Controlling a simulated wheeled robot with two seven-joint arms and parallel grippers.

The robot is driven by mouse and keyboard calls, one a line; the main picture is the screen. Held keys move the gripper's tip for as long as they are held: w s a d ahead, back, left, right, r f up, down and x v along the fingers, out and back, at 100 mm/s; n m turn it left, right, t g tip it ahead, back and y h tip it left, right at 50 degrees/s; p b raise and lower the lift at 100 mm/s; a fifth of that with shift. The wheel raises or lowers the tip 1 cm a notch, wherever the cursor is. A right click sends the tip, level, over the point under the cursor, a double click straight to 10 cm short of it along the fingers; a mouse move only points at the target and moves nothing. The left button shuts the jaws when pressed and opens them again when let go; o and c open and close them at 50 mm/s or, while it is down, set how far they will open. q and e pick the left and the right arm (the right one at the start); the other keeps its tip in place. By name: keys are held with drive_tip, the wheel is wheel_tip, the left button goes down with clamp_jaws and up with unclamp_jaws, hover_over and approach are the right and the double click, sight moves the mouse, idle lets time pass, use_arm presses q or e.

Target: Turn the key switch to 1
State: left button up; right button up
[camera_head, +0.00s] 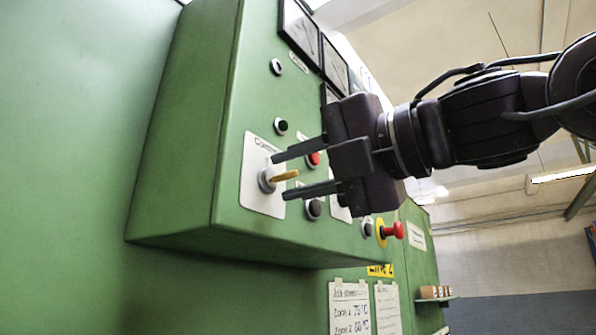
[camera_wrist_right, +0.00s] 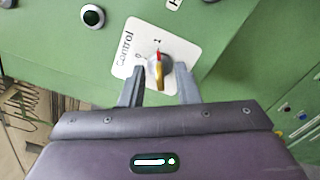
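The key switch (camera_head: 267,180) sits on a white label plate (camera_head: 249,196) on the green control box, with a yellow key or handle (camera_head: 285,176) sticking out. In the right wrist view the switch (camera_wrist_right: 159,71) shows a red mark near its top and a yellow lower part, with "Control" and "1" printed around it. My right gripper (camera_head: 279,176) is open, with one finger above and one below the yellow handle in the head view. In the wrist view its fingers (camera_wrist_right: 161,74) lie on either side of the switch. I cannot tell whether either finger touches it. My left gripper is not in view.
A red button (camera_head: 313,159) and dark buttons (camera_head: 281,127) sit close to the switch. A red emergency stop (camera_head: 393,231) protrudes lower right. Paper notes (camera_head: 349,306) hang under the box.

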drive_tip(key=b+v, duration=0.2)
drive_tip(key=v, duration=0.5)
drive_tip(key=shift+d, duration=0.2)
drive_tip(key=shift+s, duration=0.1)
